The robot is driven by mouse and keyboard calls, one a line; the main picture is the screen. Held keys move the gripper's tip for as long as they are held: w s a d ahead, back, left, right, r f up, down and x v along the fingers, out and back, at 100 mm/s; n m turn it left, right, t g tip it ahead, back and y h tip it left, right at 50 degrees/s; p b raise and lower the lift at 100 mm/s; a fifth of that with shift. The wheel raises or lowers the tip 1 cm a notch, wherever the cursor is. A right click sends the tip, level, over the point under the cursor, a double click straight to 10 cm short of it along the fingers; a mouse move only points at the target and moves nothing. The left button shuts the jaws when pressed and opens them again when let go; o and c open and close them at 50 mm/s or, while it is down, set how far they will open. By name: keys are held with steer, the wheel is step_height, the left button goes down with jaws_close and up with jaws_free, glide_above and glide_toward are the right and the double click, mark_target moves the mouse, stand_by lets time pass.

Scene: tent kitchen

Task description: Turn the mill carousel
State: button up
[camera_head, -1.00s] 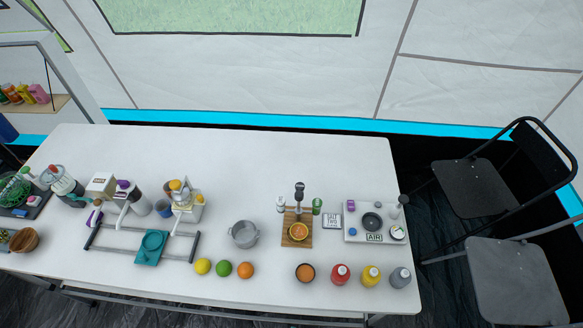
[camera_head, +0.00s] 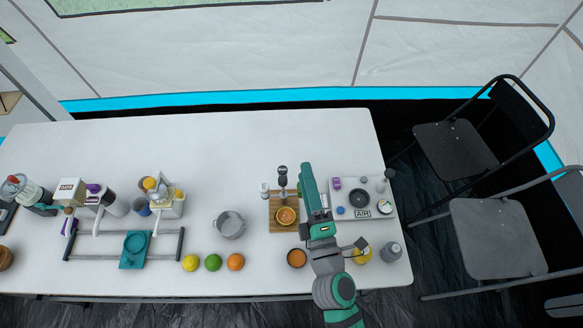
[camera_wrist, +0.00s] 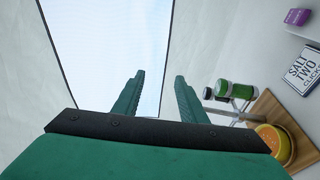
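The mill carousel (camera_head: 283,181) stands at the back of a wooden board (camera_head: 274,225) on the table. Its dark mill and white mill show in the head view; the green mill is hidden there behind my arm. In the wrist view, a green mill (camera_wrist: 241,91) appears sideways, right of my fingers and apart from them. My gripper (camera_head: 306,168) is just right of the carousel. In the wrist view my gripper (camera_wrist: 160,76) has its two fingers apart with nothing between them. A sign (camera_wrist: 301,70) reading "SALT TWO CLICKS" lies beyond the board.
A metal pot (camera_head: 229,225) stands left. The table's back is clear.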

steer(key=w+a+r+n+t+h, duration=0.1)
steer(key=w+r+t+h, duration=0.1)
steer(key=w+r+h, duration=0.55)
steer(key=w+a+r+n+t+h, duration=0.15)
steer(key=w+r, duration=0.25)
steer(key=r, duration=0.7)
steer(key=n+g+h, duration=0.5)
steer(key=g+h, duration=0.2)
steer(key=g, duration=0.3)
glide_toward(283, 180)
steer(key=x, duration=1.4)
steer(key=shift+f, duration=0.2)
steer(key=shift+w, duration=0.1)
jaws_close()
